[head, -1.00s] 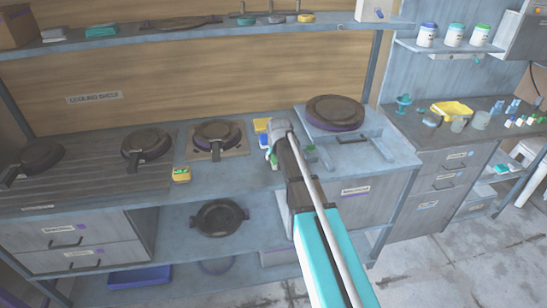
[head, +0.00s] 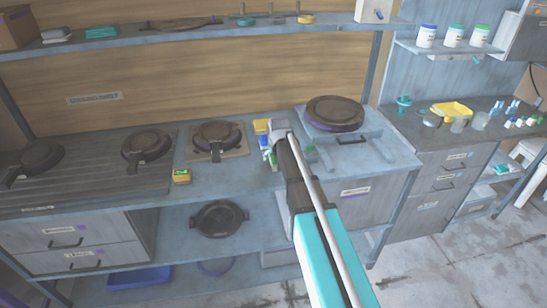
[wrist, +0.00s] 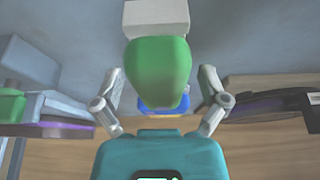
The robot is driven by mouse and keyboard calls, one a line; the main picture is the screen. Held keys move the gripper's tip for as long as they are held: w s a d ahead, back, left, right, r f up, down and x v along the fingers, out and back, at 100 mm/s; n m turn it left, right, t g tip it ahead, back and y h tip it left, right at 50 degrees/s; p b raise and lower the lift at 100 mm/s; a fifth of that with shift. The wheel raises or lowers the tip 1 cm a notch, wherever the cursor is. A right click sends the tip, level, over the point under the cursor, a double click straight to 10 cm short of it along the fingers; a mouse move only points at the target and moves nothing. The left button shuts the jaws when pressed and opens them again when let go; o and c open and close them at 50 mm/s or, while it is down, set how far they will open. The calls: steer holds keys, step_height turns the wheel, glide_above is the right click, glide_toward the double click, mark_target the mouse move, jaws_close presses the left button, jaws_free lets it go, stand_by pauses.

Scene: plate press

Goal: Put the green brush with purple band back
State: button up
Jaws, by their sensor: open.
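A rounded green brush-like thing (wrist: 158,68) with a pale block (wrist: 156,18) at its top fills the middle of the wrist view. No purple band can be made out on it. My gripper (wrist: 160,90) is open, with its two fingers apart on either side of the green thing; whether they touch it is unclear. In the head view my gripper (head: 277,146) is over the counter between the two pan stations, and hides most of what is there. A yellow-and-blue item (head: 262,127) stands just behind it; blue and yellow also show behind the green thing in the wrist view.
A dark round press (head: 335,112) stands on the block to the right. A pan (head: 216,135) and a yellow-green sponge (head: 182,176) are to the left. More pans sit further left. An upper shelf (head: 200,37) runs along the wall. The counter front has some bare room.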

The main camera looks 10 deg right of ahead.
steer(key=shift+p+v, duration=5.35)
steer(key=shift+v, duration=0.6)
steer(key=s+f+g, duration=0.1)
steer(key=s+g, duration=0.3)
steer(key=s, duration=2)
steer(key=shift+s+a+f, duration=0.2)
steer(key=shift+s+a, duration=0.05)
steer(key=shift+s, duration=0.05)
